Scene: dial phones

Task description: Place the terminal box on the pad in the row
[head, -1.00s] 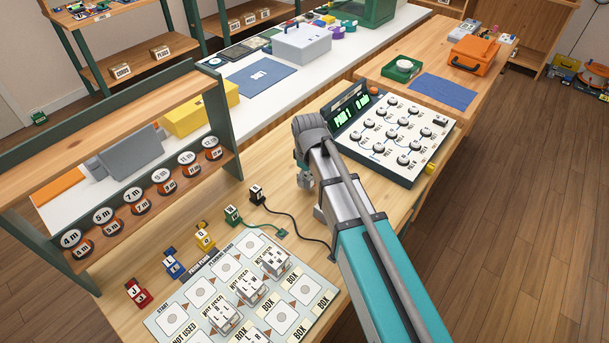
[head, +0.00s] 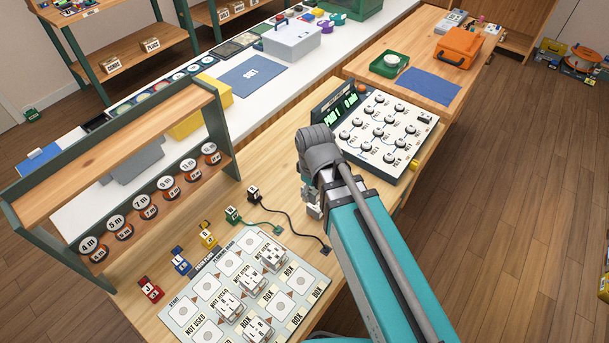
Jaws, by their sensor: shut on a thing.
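The planning board (head: 190,336) lies on the wooden bench at the lower middle, with rows of pale square pads and printed labels. Several white terminal boxes stand on it, one near its upper right (head: 273,257), one in the middle (head: 252,281), one lower left of that (head: 228,305) and one at the front (head: 257,329). Some pads, such as the one at right (head: 301,285), are bare. My gripper (head: 314,211) is right of the board's upper right corner, beneath my arm. It is shut on a small whitish thing, likely a terminal box, mostly hidden by my arm.
Red (head: 150,290), blue (head: 181,261), yellow (head: 208,234), green (head: 232,214) and black (head: 254,193) plugs stand behind the board. The black plug's cable runs near my gripper. A dial console (head: 380,128) stands behind it. A reel rack (head: 150,200) is at left.

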